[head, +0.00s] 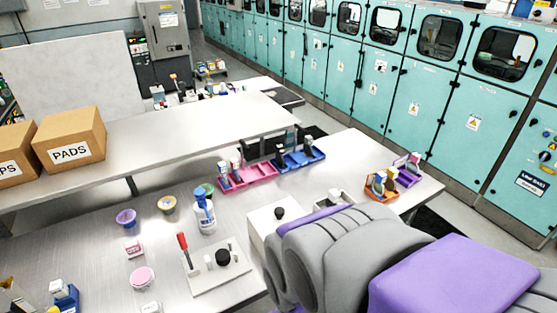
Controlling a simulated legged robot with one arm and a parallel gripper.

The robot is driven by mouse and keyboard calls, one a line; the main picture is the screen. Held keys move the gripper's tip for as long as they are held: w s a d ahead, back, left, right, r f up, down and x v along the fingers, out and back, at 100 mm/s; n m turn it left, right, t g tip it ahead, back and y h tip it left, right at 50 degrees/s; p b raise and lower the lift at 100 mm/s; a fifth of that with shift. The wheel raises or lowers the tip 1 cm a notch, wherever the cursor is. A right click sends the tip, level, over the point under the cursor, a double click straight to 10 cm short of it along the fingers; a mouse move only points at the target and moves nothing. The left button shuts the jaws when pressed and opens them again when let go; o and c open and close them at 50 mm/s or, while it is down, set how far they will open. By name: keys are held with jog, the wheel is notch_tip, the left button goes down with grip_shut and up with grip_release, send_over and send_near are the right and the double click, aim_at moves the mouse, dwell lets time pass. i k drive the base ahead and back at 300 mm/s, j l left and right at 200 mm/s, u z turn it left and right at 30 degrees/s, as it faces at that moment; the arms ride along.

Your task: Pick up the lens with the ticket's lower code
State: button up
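I cannot make out which thing is the lens, and no ticket code is readable at this size. An orange tray (370,190) at the right end of the table holds small upright items, some with rounded faces. A purple tray (410,178) beside it holds another small item. A pink tray (252,180) and a blue tray (303,161) stand further left, with small upright items in them. My grey and purple arm fills the lower right and hides part of the table. My gripper's fingers do not show.
A white bottle (204,215) stands by a plate with a red-handled lever (183,245) and a black knob. Several small round pots and a pink disc (142,278) lie left. A raised shelf (150,145) carries cardboard boxes (75,138). Teal cabinets (390,85) line the back.

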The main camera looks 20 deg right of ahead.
aim_at(390, 186)
jog(key=z, duration=1.6)
jog(key=i+l, duration=0.6)
jog(key=l, duration=0.2)
jog(key=u, duration=0.4)
jog(key=i+l+u, duration=0.1)
jog(key=u, duration=0.3)
jog(key=l+u, duration=0.1)
jog(key=u, duration=0.3)
jog(key=l+u, duration=0.1)
jog(key=u, duration=0.3)
